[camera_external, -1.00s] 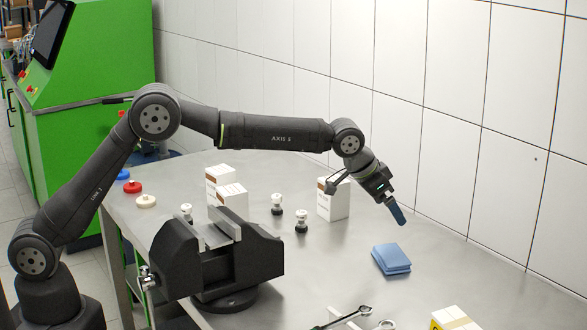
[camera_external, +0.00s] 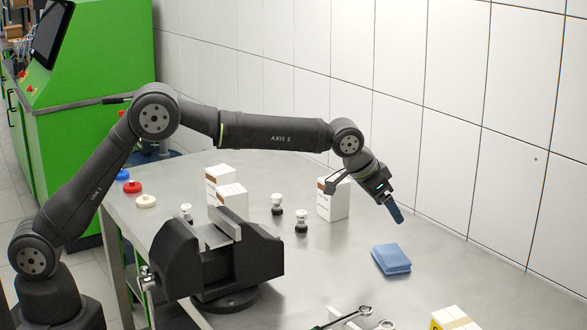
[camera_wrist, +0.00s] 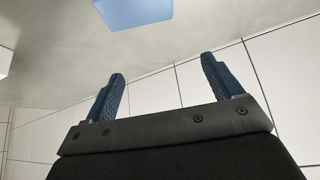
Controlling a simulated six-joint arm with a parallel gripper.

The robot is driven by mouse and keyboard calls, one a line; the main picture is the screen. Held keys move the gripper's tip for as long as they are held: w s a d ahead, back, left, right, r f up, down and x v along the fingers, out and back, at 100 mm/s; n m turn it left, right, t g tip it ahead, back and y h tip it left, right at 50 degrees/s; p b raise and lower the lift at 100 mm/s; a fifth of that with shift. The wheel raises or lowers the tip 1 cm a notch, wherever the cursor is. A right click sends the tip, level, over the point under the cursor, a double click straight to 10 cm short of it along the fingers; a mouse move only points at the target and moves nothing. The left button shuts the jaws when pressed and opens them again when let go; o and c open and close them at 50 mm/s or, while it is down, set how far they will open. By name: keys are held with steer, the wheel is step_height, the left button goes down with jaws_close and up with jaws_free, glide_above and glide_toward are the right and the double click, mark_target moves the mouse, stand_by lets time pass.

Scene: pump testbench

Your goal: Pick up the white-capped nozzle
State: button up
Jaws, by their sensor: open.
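Several small nozzles with white caps and dark bodies stand upright on the metal table: one (camera_external: 277,203) in the middle, one (camera_external: 301,221) a little in front and to its right, and one (camera_external: 186,212) behind the vise, partly hidden by it. My gripper (camera_external: 396,213) is in the air at the right, well to the right of the nozzles and above the table. In the wrist view its two blue fingers (camera_wrist: 162,80) are apart with nothing between them. No nozzle shows in the wrist view.
A black vise (camera_external: 228,262) stands at the front. White boxes (camera_external: 334,200) stand near the nozzles. A blue cloth stack (camera_external: 391,259) lies below my gripper and also shows in the wrist view (camera_wrist: 135,12). Wrench-like tools (camera_external: 350,318) lie in front. A tiled wall (camera_external: 450,130) runs behind.

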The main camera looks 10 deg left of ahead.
steer(key=c, duration=0.6)
steer(key=w+a+r+n+y, duration=0.1)
steer(key=w+a+r+n, duration=0.2)
steer(key=w+a+n, duration=0.65)
step_height(320, 180, up, 2)
steer(key=n+g+y, duration=0.1)
steer(key=n+g, duration=0.1)
steer(key=n, duration=1.3)
glide_above(185, 206)
steer(key=w+d, duration=0.4)
steer(key=d, duration=0.1)
steer(key=s+a+n, duration=0.6)
steer(key=a+n, duration=0.2)
steer(key=a, duration=0.3)
steer(key=shift+h, duration=0.3)
steer(key=x, duration=1.2)
steer(key=shift+w, duration=0.15)
steer(key=shift+w+x, duration=0.1)
steer(key=shift+x, duration=1.35)
steer(key=shift+w+x, duration=0.15)
steer(key=shift+x, duration=1.35)
